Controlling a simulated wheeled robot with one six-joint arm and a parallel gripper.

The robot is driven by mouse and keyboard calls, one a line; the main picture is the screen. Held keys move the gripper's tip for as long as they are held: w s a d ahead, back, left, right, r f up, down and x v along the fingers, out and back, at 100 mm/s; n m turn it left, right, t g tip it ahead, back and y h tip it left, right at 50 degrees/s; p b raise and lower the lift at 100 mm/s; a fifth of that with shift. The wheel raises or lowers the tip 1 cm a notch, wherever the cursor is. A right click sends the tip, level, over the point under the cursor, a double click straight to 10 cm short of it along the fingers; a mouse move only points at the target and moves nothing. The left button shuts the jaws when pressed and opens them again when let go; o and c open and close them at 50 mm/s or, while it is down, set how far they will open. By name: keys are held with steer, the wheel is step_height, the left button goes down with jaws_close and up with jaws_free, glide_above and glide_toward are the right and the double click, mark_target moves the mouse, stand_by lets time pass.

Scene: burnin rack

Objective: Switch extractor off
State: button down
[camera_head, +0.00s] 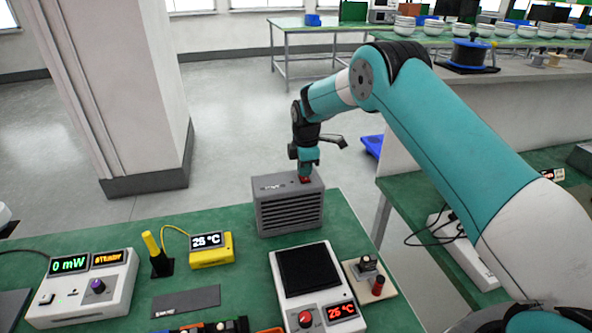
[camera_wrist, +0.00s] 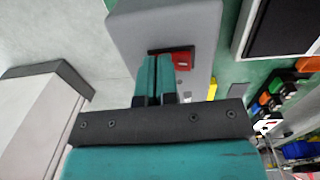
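The extractor is a grey box with a slatted front (camera_head: 290,213) at the back edge of the green bench. Its red switch (camera_head: 305,180) sits on the top face. My gripper (camera_head: 306,170) points down right at the switch. In the wrist view the two teal fingers (camera_wrist: 156,62) lie side by side, shut, with nothing seen between them. The red switch (camera_wrist: 183,60) shows just right of the fingertips, inside a dark surround partly hidden by them. I cannot tell whether the fingers touch the switch or which way it is set.
A hotplate-like unit with a red knob (camera_head: 305,319) stands in front of the extractor. A yellow thermometer box (camera_head: 210,251), a yellow-handled tool in a stand (camera_head: 153,245) and a power meter (camera_head: 107,292) are to the left. Behind the extractor is open floor.

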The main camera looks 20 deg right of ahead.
mark_target(306, 178)
steer(key=shift+s+f, duration=0.3)
steer(key=shift+s+a, duration=0.1)
steer(key=shift+s, duration=0.6)
step_height(306, 178, up, 5)
steer(key=p, duration=0.3)
step_height(306, 178, up, 10)
steer(key=b, duration=0.3)
steer(key=shift+s+f, duration=0.2)
steer(key=shift+f, duration=0.05)
